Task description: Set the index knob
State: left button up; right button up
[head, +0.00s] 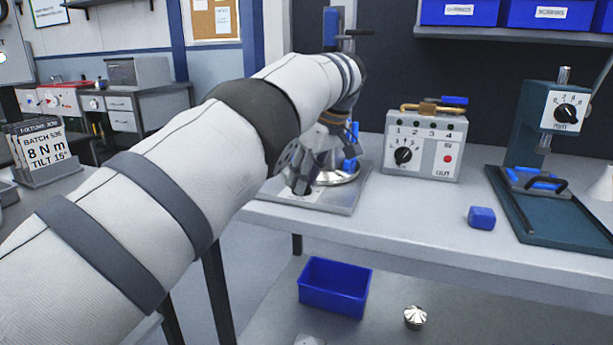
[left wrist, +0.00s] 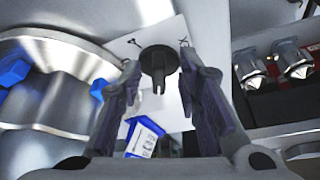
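A dark round knob (left wrist: 158,62) with a slotted stem shows in the left wrist view, on a white marked plate (left wrist: 172,100). My left gripper (left wrist: 160,72) is open, with one finger on each side of the knob; gaps show on both sides and no grip is visible. In the head view the left gripper (head: 303,178) is over the left part of the bench, at the round metal fixture (head: 338,176); my arm hides part of it and the knob. Other dark dials sit on a control box (head: 403,155) and on a green press (head: 566,113). My right gripper is not seen.
A blue block (head: 482,217) lies on the bench (head: 420,215) between box and press. Below are a blue bin (head: 334,288) and a metal part (head: 415,317). In the left wrist view, blue parts (left wrist: 145,137) and metal tips (left wrist: 252,68) are close to the fingers.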

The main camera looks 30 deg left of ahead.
pick_arm(q)
jog(key=shift+r, duration=0.1)
jog(key=shift+d+r, duration=0.15)
jog(key=shift+r, duration=0.15)
jog(key=shift+v, duration=1.25)
jog(key=d, duration=0.3)
jog(key=s+d, duration=0.1)
jog(key=d, duration=0.7)
jog(key=shift+s+d+f, duration=0.1)
jog(key=shift+s+d, duration=0.05)
jog(key=shift+s, duration=0.25)
jog(key=shift+d, duration=0.3)
jog(key=shift+f, duration=0.1)
